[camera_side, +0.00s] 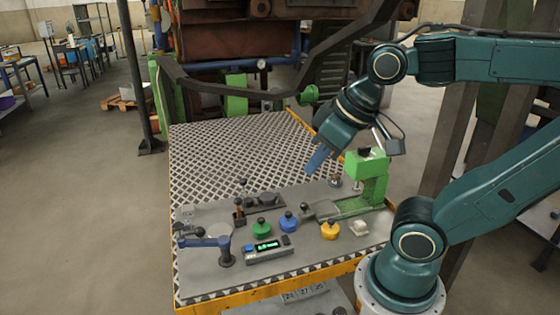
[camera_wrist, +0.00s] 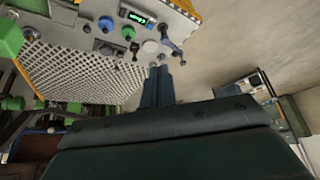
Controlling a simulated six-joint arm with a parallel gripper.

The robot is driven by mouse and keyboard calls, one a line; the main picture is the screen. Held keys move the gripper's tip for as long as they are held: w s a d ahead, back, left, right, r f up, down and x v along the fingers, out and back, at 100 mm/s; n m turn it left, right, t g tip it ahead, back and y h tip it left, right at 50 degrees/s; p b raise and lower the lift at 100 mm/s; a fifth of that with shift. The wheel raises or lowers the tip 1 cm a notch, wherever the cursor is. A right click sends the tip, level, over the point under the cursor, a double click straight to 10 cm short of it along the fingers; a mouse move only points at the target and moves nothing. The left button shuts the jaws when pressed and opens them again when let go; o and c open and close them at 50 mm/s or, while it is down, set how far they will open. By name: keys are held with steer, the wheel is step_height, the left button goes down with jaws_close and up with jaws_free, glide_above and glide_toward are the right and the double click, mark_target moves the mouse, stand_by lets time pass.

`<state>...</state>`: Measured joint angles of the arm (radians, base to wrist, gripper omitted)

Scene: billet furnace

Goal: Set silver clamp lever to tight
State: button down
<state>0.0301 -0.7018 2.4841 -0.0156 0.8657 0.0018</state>
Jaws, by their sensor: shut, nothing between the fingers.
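My gripper (camera_side: 317,162) has blue fingers, shut and empty, pointing down and left above the far part of the work plate, left of the green press (camera_side: 372,178). In the wrist view the shut fingers (camera_wrist: 157,86) show at the middle. A grey lever-like piece with a dark knob (camera_side: 322,210) lies by the foot of the press, below and apart from my gripper; it may be the silver clamp lever, but I cannot be sure. Its tight or loose setting is too small to read. A small upright lever with a black tip (camera_side: 239,212) stands further left.
Green (camera_side: 261,226), blue (camera_side: 289,221) and yellow (camera_side: 330,230) knobs sit along the front of the plate. A blue-armed fixture (camera_side: 224,248) stands at front left, beside a box with a lit display (camera_side: 267,247). The perforated far part of the plate (camera_side: 235,150) is clear.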

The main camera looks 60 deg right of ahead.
steer(key=w+d+f+m, duration=0.2)
steer(key=w+d+f, duration=0.3)
steer(key=w, duration=0.4)
steer(key=w+d+f+m, duration=0.2)
steer(key=w+d, duration=0.5)
steer(key=w, duration=0.2)
steer(key=w+d+f+m+t, duration=0.2)
steer(key=d+f+m, duration=0.3)
steer(key=d+f, duration=1.1)
steer(key=shift+w+d+m+h, duration=0.3)
steer(key=shift+w+d, duration=0.35)
steer(key=shift+d, duration=0.5)
steer(key=shift+w+f, duration=0.1)
steer(key=shift+f, duration=0.1)
steer(key=x, duration=0.9)
steer(key=shift+w, duration=0.2)
steer(key=shift+w+a, duration=0.45)
steer(key=shift+w, duration=0.45)
steer(key=shift+w+a+r, duration=0.25)
steer(key=shift+w+a, duration=0.3)
steer(key=shift+w, duration=0.35)
